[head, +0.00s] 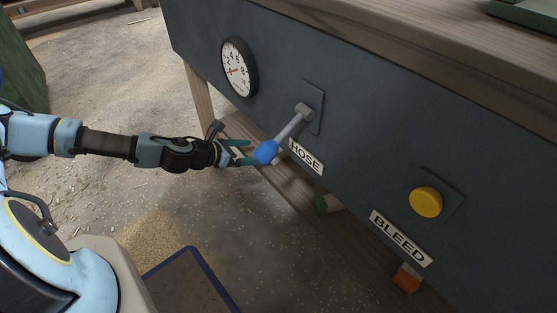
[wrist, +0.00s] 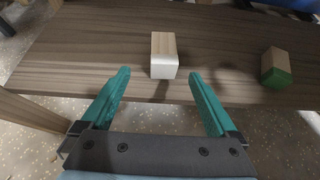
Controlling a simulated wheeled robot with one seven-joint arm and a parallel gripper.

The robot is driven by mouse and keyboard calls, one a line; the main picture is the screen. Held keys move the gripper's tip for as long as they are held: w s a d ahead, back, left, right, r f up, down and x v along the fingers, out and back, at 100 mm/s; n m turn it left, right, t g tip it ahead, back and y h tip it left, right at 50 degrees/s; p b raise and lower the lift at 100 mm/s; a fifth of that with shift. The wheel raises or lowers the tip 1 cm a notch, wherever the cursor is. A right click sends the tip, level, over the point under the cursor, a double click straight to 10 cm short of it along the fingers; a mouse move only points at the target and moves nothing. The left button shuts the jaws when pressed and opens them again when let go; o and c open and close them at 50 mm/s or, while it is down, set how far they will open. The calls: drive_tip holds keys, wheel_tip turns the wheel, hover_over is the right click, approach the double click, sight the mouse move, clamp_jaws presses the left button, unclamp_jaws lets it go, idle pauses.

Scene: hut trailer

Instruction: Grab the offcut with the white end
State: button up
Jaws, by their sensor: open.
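The offcut with the white end (wrist: 163,52) is a pale wood block lying on a brown plank shelf (wrist: 80,65). Its white end faces my gripper in the wrist view. My gripper (wrist: 159,76) is open and empty, with teal fingers. The offcut is just beyond the fingertips, roughly centred between them, and neither finger appears to touch it. In the head view my gripper (head: 243,153) is at the shelf below the panel. There the offcut is mostly hidden behind the blue-knobbed lever.
A green-ended offcut (wrist: 275,68) lies to the right on the shelf. An orange-red-ended block (head: 407,278) is farther right. The lever with a blue knob (head: 267,152) sticks out from the dark panel (head: 350,150) close to my gripper. A yellow button (head: 426,202) and gauge (head: 239,68) are on the panel.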

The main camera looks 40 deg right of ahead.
sight(282, 155)
drive_tip(key=b+x, duration=0.1)
drive_tip(key=x, duration=0.4)
drive_tip(key=shift+s+d+r+b+x, duration=0.1)
drive_tip(key=shift+r+b+x, duration=0.2)
drive_tip(key=shift+x, duration=0.7)
drive_tip(key=shift+s+d+r+b+x, duration=0.1)
drive_tip(key=shift+b+x, duration=0.35)
drive_tip(key=shift+x, duration=0.5)
drive_tip(key=shift+s+d+r+b+x, duration=0.15)
drive_tip(key=shift+b+x, duration=0.2)
drive_tip(key=shift+x, duration=0.65)
clamp_jaws()
drive_tip(key=shift+r, duration=0.15)
